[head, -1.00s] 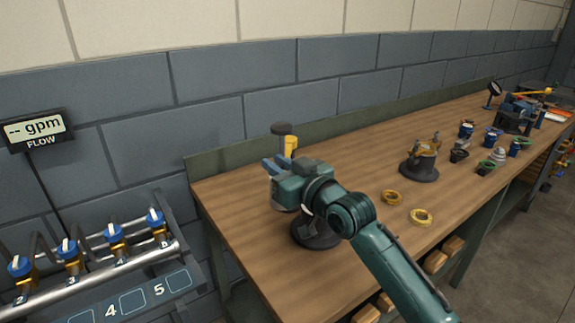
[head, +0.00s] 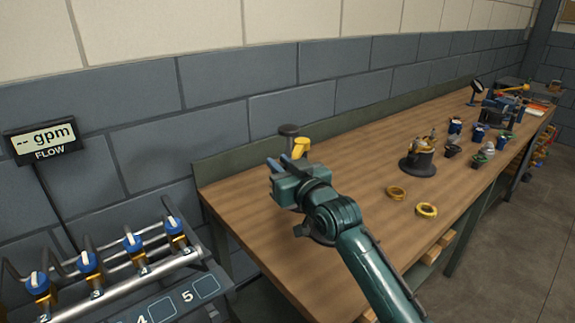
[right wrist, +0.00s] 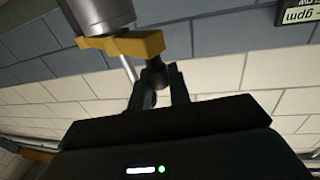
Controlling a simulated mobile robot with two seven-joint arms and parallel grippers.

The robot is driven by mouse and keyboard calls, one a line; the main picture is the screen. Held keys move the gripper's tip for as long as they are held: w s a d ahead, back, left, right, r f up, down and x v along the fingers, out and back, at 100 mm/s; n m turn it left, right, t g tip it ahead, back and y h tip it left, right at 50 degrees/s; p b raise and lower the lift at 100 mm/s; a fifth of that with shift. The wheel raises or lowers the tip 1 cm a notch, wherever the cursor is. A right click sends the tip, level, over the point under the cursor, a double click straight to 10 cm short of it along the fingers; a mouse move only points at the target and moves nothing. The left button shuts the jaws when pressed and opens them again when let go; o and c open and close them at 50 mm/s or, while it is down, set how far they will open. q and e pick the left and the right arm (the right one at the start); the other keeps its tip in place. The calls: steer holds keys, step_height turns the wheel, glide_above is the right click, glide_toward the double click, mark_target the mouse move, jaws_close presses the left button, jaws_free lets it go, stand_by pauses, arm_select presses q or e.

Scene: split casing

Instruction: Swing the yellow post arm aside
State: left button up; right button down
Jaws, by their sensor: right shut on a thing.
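In the right wrist view the yellow arm (right wrist: 125,43) crosses under a grey cylinder (right wrist: 100,12). A dark knob (right wrist: 154,78) hangs from its right end. My right gripper (right wrist: 158,85) is shut on this knob, one finger on each side. My gripper and forearm hide most of the post's lower part in the head view. My left gripper is not in view.
A dark fixture with brass-coloured parts (head: 421,158) stands farther right on the wooden bench (head: 245,205). Two yellow rings (head: 426,209) lie nearer the edge. Several small parts stand farther along. A valve manifold (head: 135,265) and a flow display (head: 41,138) are at left.

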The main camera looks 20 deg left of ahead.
steer(key=shift+a+f, duration=0.1)
steer(key=shift+a, duration=0.05)
stand_by(0.4)
steer(key=c, duration=1.3)
jaws_free()
steer(key=shift+c, duration=0.2)
steer(key=shift+s, duration=0.1)
steer(key=b+v, duration=0.1)
steer(key=v, duration=1.2)
